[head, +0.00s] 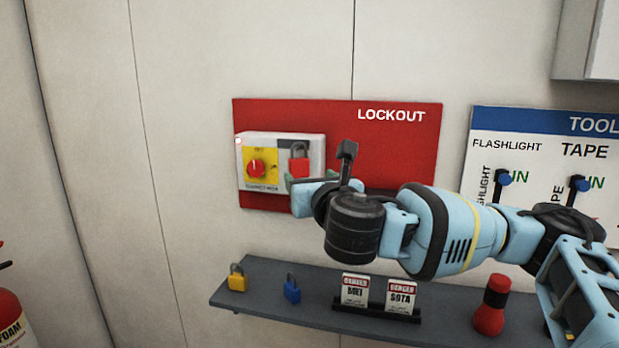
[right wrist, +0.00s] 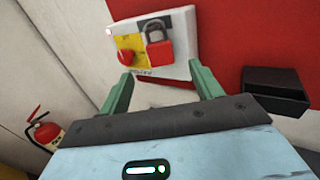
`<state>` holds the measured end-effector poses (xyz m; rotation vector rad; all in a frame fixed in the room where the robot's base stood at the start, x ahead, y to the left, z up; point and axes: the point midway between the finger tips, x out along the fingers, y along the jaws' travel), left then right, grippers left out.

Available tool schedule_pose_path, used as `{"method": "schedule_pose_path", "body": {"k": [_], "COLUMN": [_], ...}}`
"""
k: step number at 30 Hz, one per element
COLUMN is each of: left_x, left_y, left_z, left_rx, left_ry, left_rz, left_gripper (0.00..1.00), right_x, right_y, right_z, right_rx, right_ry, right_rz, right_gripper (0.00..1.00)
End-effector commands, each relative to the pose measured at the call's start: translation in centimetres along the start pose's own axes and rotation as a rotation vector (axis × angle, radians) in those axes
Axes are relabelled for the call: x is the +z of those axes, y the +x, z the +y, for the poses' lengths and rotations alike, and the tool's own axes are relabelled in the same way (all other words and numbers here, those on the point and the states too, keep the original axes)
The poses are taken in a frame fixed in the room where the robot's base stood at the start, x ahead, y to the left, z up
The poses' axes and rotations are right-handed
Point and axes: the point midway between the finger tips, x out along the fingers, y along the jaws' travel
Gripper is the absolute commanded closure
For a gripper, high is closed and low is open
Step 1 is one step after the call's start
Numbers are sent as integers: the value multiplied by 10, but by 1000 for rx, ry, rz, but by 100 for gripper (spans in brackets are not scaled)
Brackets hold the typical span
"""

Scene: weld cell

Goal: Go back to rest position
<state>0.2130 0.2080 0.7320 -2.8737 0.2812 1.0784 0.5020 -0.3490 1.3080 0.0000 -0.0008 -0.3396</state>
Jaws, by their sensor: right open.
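My right gripper (right wrist: 163,92) is open, its two green fingers apart with nothing between them in the right wrist view. In the head view the right gripper (head: 315,183) is just in front of the lower right of the white switch box (head: 244,180). A red padlock (head: 299,162) hangs on the box, beside the red rotary knob (head: 256,167) on its yellow plate. In the right wrist view the padlock (right wrist: 159,50) is beyond the fingertips, apart from them. My left gripper is not in view.
The box is on a red LOCKOUT board (head: 395,150). A grey shelf (head: 260,304) below holds a yellow padlock (head: 237,279), a blue padlock (head: 292,289), danger tags (head: 402,296) and a red flashlight-like object (head: 490,312). A tool board (head: 540,150) is right; a fire extinguisher (head: 8,318) is left.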

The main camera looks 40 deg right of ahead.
Motion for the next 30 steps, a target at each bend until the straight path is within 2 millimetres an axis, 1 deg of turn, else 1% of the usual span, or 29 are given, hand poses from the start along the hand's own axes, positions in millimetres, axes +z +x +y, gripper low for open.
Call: {"method": "schedule_pose_path", "body": {"k": [9,11,13,14,17,18,20,21,23,24,29,30], "left_x": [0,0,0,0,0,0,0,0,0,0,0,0], "left_y": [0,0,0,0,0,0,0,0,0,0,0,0], "left_z": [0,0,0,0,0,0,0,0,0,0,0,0], "left_rx": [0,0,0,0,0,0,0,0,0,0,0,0], "left_ry": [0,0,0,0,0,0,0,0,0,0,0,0], "left_rz": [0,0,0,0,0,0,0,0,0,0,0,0], "left_gripper": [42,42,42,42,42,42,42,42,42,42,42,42], "right_x": [-2,-6,-17,-24,-52,-64,-83,-96,-114,-126,-174,-186], "right_y": [0,1,2,2,2,1,-2,-4,-9,-12,-29,-33], "right_z": [2,6,18,24,51,62,80,91,106,115,150,157], "right_rx": [4,17,48,64,135,164,205,231,264,284,340,346], "right_ry": [3,14,43,61,147,190,258,305,379,430,642,698], "right_rz": [3,11,32,45,103,132,177,209,258,291,433,471], "right_gripper": [35,35,35,35,35,35,35,35,35,35,35,35]}}
